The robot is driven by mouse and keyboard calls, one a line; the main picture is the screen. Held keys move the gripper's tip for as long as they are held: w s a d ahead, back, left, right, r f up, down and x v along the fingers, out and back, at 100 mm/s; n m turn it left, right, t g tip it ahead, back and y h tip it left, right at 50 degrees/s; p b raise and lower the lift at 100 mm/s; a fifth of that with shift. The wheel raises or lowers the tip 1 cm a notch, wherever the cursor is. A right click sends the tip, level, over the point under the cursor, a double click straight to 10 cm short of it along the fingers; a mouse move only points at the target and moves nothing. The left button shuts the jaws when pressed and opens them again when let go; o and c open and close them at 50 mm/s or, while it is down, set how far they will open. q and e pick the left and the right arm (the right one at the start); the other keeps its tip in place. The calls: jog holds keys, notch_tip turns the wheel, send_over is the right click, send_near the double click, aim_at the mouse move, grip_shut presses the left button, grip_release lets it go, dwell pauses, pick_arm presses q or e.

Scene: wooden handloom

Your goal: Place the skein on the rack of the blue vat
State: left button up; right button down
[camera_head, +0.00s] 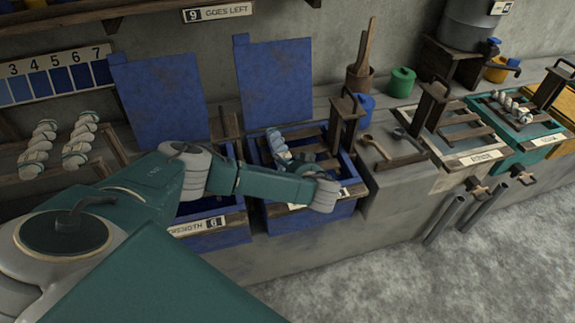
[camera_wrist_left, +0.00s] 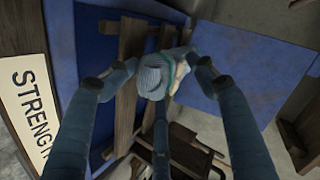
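A pale blue-grey skein (camera_head: 277,141) lies over the wooden slatted rack (camera_head: 301,134) of the right-hand blue vat (camera_head: 315,217), below a raised blue lid (camera_head: 274,84). In the left wrist view the skein (camera_wrist_left: 160,76) shows as a small striped bundle with a paler part, over a rack slat (camera_wrist_left: 129,85). My left gripper (camera_head: 300,157) is low over this vat, next to the skein. In the wrist view its fingers (camera_wrist_left: 164,72) stand apart on both sides of the skein, with small gaps showing. My right gripper is not in view.
A second blue vat (camera_head: 222,237) with a strength label stands to the left. Pale skeins (camera_head: 78,143) lie on the left shelf. A wooden post (camera_head: 345,115) rises at the rack's right end. Further right are a spoon, a grey vat (camera_head: 463,136) and a teal vat (camera_head: 535,128).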

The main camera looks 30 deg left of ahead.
pick_arm(q)
jog(key=shift+r, duration=0.25)
jog(key=v, duration=1.2)
jog(key=shift+r, duration=0.45)
